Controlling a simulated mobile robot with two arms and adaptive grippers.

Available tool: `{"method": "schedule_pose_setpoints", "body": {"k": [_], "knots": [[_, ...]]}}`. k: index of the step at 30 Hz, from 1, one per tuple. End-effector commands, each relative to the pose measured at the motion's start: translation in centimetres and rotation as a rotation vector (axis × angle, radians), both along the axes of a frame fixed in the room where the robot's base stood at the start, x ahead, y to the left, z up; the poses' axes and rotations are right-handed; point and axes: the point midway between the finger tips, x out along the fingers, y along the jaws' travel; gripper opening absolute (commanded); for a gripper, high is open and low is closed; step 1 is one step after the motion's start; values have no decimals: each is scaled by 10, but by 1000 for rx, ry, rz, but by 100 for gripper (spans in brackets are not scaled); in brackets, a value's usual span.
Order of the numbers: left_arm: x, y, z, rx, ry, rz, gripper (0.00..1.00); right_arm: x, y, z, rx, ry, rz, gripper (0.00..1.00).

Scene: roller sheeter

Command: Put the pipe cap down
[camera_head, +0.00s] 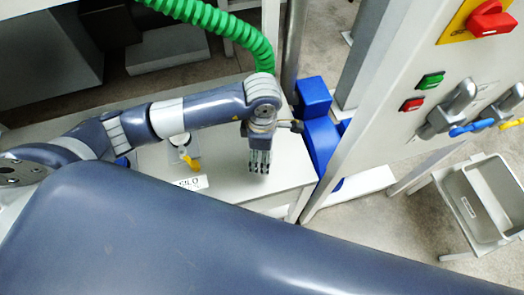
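My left gripper (260,161) points down over the right part of a light grey table top (230,185). Its fingers look close together, but the view is too small to tell whether they are shut or hold anything. I cannot make out a pipe cap for certain; it may be hidden at the fingers. My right gripper is not in view.
A small fitting with a yellow handle (190,161) and a white label (190,183) are on the table, left of the gripper. Blue parts (314,97) stand by its right edge. A green hose (225,24) hangs behind. A control panel (432,80) and a grey bin (478,200) are right.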

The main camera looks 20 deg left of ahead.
Motion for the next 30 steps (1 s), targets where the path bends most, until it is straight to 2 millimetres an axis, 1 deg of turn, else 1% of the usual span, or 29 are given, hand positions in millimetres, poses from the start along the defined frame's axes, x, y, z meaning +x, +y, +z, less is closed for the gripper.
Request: {"method": "schedule_pose_setpoints", "body": {"k": [1, 9, 12, 15, 18, 21, 30], "knots": [[2, -1, 8, -3, -9, -2, 67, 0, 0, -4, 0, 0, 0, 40], [3, 0, 66, -2, -11, -2, 67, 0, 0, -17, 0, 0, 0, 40], [2, -1, 86, -2, -10, -2, 67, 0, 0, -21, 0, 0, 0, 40], [2, -1, 100, -2, -9, 0, 67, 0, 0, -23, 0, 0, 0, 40], [2, 0, 109, -2, -6, -1, 67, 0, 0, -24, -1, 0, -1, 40], [1, 0, 113, -1, -4, -1, 67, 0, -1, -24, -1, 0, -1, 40], [1, 0, 114, -1, -3, 0, 67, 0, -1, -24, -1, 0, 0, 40]]}}
